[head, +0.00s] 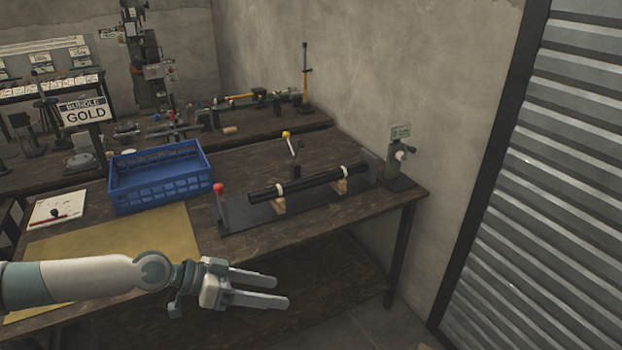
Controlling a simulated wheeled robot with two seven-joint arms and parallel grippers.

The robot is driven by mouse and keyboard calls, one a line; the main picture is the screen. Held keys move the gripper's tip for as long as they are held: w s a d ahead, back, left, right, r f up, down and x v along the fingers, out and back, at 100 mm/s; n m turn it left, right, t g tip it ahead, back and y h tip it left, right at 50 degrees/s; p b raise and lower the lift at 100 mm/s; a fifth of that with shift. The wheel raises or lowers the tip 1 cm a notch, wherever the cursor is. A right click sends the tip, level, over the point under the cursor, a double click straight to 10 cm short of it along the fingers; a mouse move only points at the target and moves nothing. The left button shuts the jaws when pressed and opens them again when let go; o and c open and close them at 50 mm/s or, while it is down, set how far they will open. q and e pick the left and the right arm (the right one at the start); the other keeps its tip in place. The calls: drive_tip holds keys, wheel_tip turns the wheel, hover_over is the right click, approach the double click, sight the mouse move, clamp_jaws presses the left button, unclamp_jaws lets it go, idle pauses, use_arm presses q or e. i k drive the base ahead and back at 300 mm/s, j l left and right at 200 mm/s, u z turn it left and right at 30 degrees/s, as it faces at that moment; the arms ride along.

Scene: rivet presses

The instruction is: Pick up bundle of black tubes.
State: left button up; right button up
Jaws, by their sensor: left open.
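The bundle of black tubes (312,182) lies lengthwise on wooden blocks on the workbench, with a white band near each end. It sits over a dark base plate (243,215). My left gripper (283,290) comes in from the left, in front of the bench's front edge. It is open, with two grey fingers pointing right and nothing between them. In the picture it is below the bundle and apart from it. My right gripper is not in view.
A blue crate (160,193) stands left of the bundle, near a yellow mat (120,240). A red-knobbed lever (220,205) rises at the bundle's left end. A small press (400,165) stands at the bench's right corner. A shutter (550,180) is on the right.

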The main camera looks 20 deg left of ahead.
sight(258, 196)
drive_tip(key=i+j, duration=1.45)
drive_tip(key=i, duration=0.1)
